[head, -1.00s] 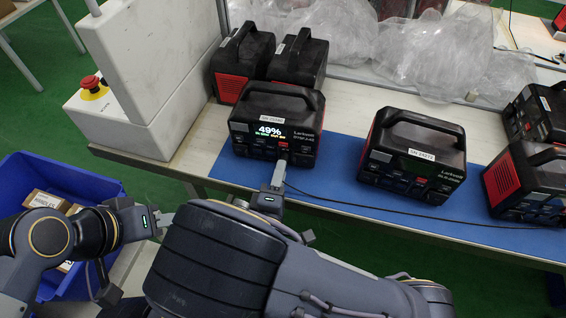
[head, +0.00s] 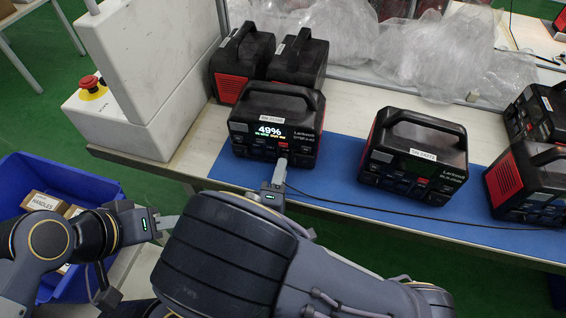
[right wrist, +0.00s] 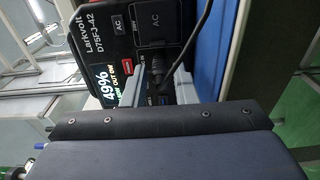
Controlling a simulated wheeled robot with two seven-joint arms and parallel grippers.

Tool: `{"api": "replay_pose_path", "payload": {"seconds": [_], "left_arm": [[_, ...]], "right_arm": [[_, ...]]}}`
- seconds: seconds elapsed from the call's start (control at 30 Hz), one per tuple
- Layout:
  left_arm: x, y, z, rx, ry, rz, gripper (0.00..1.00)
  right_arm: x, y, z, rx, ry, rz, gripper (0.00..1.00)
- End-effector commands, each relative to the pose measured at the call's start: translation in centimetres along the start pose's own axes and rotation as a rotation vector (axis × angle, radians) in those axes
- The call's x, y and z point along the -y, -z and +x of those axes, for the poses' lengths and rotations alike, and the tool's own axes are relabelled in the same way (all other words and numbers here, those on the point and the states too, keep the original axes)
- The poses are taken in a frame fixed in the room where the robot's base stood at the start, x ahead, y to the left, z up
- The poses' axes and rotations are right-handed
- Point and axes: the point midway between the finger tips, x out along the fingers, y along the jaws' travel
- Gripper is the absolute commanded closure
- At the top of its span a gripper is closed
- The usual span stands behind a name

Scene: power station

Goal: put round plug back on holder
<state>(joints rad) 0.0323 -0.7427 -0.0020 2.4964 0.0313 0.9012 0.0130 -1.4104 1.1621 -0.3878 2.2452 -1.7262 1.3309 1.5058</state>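The power station (head: 275,124) with a lit 49% screen stands on the blue mat. My right gripper (head: 281,167) is at its lower front, right of the screen. In the right wrist view its two fingers (right wrist: 165,84) are apart, close to the station's front. A dark round plug (right wrist: 183,68) with a black cable shows at the fingertips, partly behind one finger. I cannot see whether the fingers touch it. I cannot make out a holder.
Another power station (head: 414,155) stands to the right on the blue mat (head: 335,168), and others stand behind and at the far right. A black cable (head: 400,216) runs right along the mat. A blue bin (head: 85,182) with boxes is at left, below a red emergency button (head: 90,83).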

Motion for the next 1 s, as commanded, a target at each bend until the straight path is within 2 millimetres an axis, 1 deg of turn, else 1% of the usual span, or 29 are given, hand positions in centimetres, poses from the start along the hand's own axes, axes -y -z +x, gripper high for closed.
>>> {"api": "replay_pose_path", "payload": {"seconds": [0.17,0.2,0.37,0.4,1.0], "left_arm": [[0.0,0.0,0.0,0.0,0.0,0.0,0.64],[0.0,0.0,0.0,0.0,0.0,0.0,0.64],[0.0,0.0,0.0,0.0,0.0,0.0,0.64],[0.0,0.0,0.0,0.0,0.0,0.0,0.64],[0.01,-0.02,0.03,0.0,0.0,0.0,0.64]], "right_arm": [[-0.03,0.0,0.0,0.0,0.0,0.0,0.74],[-0.03,0.0,0.0,0.0,0.0,0.0,0.77],[-0.02,0.0,0.0,0.0,0.0,0.0,0.98],[-0.03,0.0,0.0,0.0,0.0,0.0,1.0],[-0.01,0.02,-0.16,0.0,0.0,0.0,1.0]]}}
